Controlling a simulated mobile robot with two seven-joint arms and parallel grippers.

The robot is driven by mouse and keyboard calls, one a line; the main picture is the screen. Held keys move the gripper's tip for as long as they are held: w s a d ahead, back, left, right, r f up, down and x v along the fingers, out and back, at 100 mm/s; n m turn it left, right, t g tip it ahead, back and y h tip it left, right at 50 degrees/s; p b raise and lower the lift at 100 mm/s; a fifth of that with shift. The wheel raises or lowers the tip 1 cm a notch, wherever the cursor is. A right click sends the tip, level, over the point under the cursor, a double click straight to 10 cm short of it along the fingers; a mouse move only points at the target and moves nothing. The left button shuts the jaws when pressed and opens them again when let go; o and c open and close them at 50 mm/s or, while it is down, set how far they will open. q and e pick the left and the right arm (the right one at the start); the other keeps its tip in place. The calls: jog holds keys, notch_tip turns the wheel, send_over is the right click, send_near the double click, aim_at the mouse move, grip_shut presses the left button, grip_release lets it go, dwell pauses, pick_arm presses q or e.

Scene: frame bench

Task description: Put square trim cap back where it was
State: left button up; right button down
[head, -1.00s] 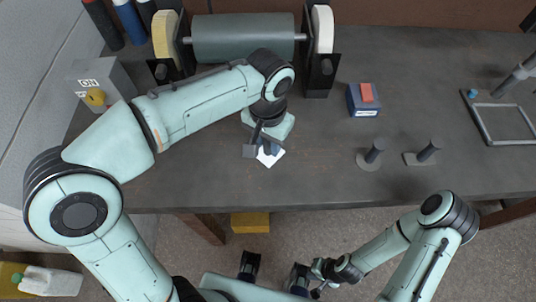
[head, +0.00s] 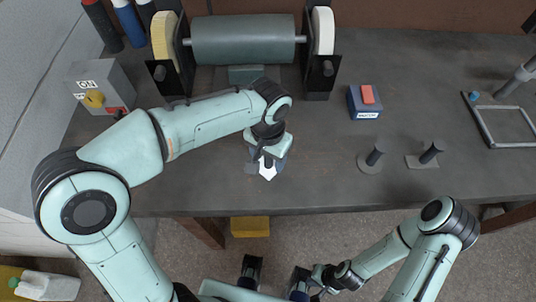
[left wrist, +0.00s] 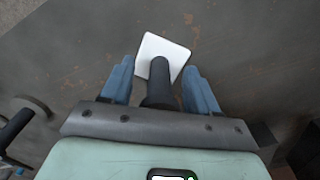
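The square trim cap (head: 267,170) is a white square plate on the bench near its front edge. In the left wrist view its white plate (left wrist: 165,49) shows with a dark stem (left wrist: 159,82) rising from it. My left gripper (left wrist: 158,72) is above it, with blue fingers on either side of the stem and a visible gap at each side. In the head view my left gripper (head: 267,158) hides most of the stem and part of the plate. My right gripper (head: 314,283) is low in front of the bench; its fingers are too small to read.
Two dark stemmed pieces, one on a round base (head: 370,163) and one on a square base (head: 421,160), stand to the right. A blue box with a red top (head: 364,102), a grey frame (head: 503,125), a large roller (head: 243,39) and a switch box (head: 98,84) surround clear bench.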

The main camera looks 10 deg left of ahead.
pick_arm(q)
jog(key=shift+r, duration=0.25)
notch_tip(320, 180, up, 12)
jog(key=p, duration=0.2)
jog(key=shift+p, duration=0.3)
dwell(0.5)
